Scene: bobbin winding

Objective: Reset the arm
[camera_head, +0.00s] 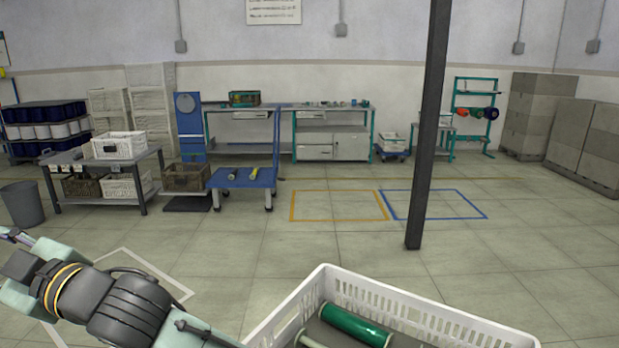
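My arm reaches in at the lower left of the head view, with pale green links, a dark joint and yellow bands. The white crate (440,318) is at the bottom right, cut off by the picture edge. A green bobbin (355,325) lies in it, and another roll shows partly at the crate's lower left.
A dark post (428,130) stands behind the crate. A blue cart (243,178) bearing small rolls and a dark table (105,172) with baskets are at the left. Workbenches (333,138) line the back wall. Grey boxes (531,115) stand at right. The middle floor is clear.

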